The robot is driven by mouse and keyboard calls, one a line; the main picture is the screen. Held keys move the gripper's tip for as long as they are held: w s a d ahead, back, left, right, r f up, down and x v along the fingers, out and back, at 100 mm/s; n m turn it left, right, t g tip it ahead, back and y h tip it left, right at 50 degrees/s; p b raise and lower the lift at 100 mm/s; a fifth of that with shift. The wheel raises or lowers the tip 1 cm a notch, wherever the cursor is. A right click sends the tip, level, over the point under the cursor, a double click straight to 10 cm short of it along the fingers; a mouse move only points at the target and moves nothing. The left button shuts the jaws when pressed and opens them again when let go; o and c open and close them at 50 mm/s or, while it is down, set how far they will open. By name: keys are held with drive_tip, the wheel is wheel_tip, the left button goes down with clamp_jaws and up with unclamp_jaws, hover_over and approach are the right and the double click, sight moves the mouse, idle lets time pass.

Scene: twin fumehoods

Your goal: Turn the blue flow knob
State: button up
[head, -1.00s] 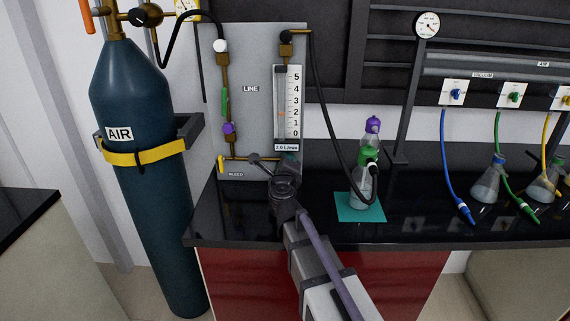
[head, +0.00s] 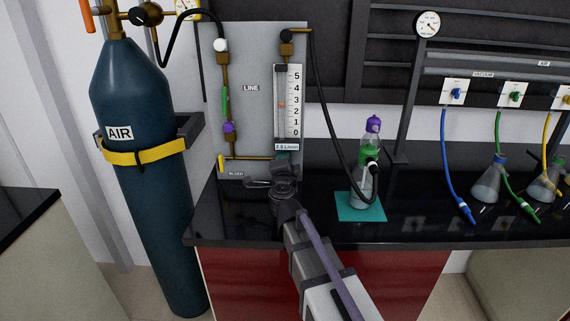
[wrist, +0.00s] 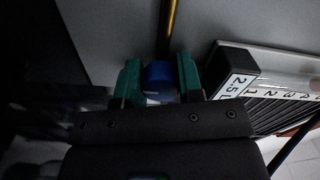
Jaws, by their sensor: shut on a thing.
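The blue knob (wrist: 158,76) sits on the grey panel at the bottom of the brass tube, between the two green fingers of my gripper (wrist: 160,80). The fingers are closed around it. In the head view my gripper (head: 284,168) is at the panel's lower right, just below the flowmeter (head: 293,105); the knob is hidden there behind the gripper and wrist. The flowmeter's small orange float (head: 281,105) stands between 2 and 3 on the scale. The display (head: 287,147) below it appears to read about 2.5 L/min.
A dark AIR cylinder (head: 130,105) stands left of the panel (head: 250,65). A bottle (head: 366,175) on a teal mat (head: 350,212) is close to the right of my arm, with a black hose running to it. Flasks and coloured hoses are farther right.

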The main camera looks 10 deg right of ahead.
drive_tip(key=shift+n, duration=0.3)
drive_tip(key=o, duration=0.9)
